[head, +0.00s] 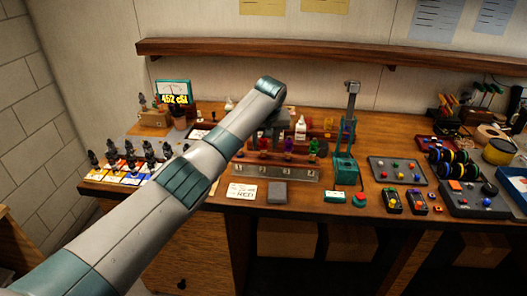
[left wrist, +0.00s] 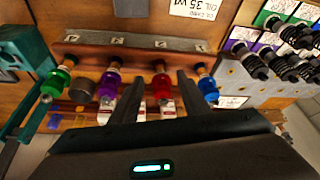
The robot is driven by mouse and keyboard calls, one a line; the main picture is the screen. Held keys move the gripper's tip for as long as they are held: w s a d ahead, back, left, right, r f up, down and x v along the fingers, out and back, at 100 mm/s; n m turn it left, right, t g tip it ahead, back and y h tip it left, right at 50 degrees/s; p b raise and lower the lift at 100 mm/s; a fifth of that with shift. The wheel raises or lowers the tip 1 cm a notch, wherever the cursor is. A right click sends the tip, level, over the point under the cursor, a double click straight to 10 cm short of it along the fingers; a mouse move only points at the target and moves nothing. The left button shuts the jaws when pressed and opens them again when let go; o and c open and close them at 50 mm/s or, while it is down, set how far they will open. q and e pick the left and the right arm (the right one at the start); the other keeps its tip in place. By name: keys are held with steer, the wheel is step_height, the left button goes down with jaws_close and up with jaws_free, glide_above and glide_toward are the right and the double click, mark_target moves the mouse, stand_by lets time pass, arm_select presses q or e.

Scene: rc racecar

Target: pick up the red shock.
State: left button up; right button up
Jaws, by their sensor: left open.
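The red shock (left wrist: 161,88) stands in a row of coloured shocks in a wooden rack (left wrist: 130,55). It also shows in the head view (head: 263,145), small, just below my gripper. My left gripper (left wrist: 161,76) is open, with one dark finger on each side of the red shock in the left wrist view. Whether the fingers touch it, or how high they are, I cannot tell. In the head view my left gripper (head: 275,128) is partly hidden by its own arm. My right gripper is in neither view.
A purple shock (left wrist: 109,88) and a blue shock (left wrist: 208,89) flank the red one closely. A green shock (left wrist: 58,82) is at the row's end. A teal press (head: 344,165) stands right of the rack.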

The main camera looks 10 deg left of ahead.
mark_target(264, 147)
arm_select(q)
steer(key=shift+w, duration=0.1)
steer(key=shift+w+a+f+p, duration=0.25)
steer(key=shift+w+f+p, duration=0.45)
steer(key=shift+f, duration=0.25)
steer(key=shift+x, duration=1.4)
steer(key=c, duration=1)
